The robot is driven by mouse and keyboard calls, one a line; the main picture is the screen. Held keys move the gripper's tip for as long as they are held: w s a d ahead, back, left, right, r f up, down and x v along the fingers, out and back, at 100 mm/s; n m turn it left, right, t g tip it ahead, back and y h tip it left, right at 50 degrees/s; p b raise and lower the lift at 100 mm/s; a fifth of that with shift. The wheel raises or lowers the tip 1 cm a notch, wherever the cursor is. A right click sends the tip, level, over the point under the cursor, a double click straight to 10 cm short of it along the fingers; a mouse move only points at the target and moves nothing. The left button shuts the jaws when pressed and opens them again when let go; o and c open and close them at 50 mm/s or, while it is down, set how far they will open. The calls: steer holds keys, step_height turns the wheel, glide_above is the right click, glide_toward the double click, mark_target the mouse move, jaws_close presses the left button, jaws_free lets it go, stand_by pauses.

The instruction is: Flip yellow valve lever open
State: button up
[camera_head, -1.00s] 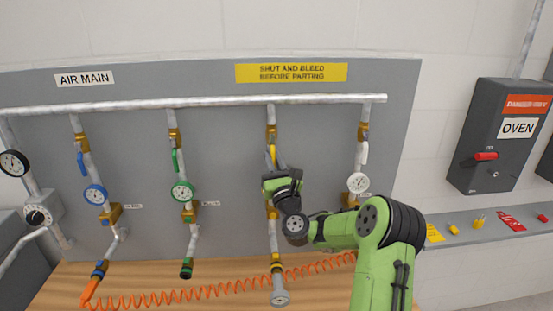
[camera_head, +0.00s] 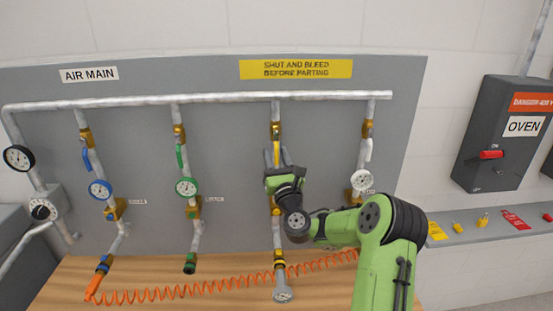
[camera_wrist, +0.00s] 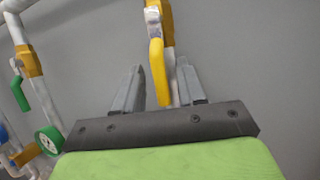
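Other drops carry a blue lever (camera_head: 86,160), a green lever (camera_head: 179,156) and a white lever (camera_head: 368,150), with gauges. An orange coiled hose (camera_head: 215,288) lies on the wooden bench (camera_head: 60,282). An oven switch box (camera_head: 500,135) is at the right.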

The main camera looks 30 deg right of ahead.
steer(key=b+v, duration=1.4)
steer(key=v, duration=0.1)
steer(key=shift+s, duration=0.35)
steer(key=shift+f, duration=0.15)
